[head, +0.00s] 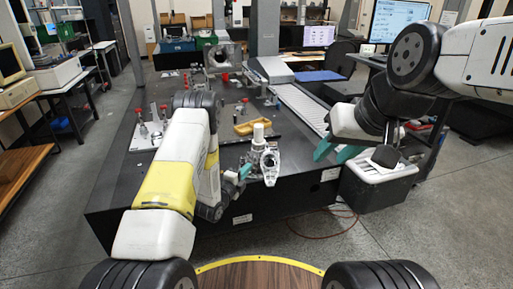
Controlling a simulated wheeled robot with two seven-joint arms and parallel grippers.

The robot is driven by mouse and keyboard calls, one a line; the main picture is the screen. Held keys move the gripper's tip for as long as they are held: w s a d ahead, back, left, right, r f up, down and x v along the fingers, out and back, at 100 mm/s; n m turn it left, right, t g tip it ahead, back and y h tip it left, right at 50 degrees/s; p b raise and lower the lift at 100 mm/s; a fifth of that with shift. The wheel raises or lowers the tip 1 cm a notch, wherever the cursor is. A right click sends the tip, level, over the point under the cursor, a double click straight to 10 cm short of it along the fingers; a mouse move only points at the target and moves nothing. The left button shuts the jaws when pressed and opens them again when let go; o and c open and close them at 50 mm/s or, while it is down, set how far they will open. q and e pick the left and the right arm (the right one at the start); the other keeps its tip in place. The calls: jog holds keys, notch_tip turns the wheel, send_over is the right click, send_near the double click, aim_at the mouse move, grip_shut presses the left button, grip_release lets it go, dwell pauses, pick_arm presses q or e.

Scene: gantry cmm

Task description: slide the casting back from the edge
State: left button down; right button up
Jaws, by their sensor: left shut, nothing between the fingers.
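A silver metal casting (269,166) sits at the front edge of the dark granite table (135,185), and its near end appears to stick out past the edge. My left gripper (245,171) is shut and empty just left of the casting, with its teal fingertips close to it. I cannot tell whether they touch. My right gripper (337,150) is to the right of the casting, clear of it, with its teal fingers spread apart and nothing between them.
A pale cylinder (258,133) stands just behind the casting, with a yellow-brown handle-shaped piece (253,126) beyond. Red-topped fixtures (143,130) stand at the left. A larger metal part (222,60) is at the back. A grey bin (377,187) stands on the floor at right.

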pick_arm(q)
send_near(259, 149)
jog(key=x, duration=0.2)
jog(key=d+x, duration=0.1)
jog(key=x, duration=0.2)
jog(key=shift+d, duration=0.1)
jog(key=shift+w, duration=0.55)
jog(key=shift+w+a, duration=0.1)
jog(key=shift+a, duration=0.1)
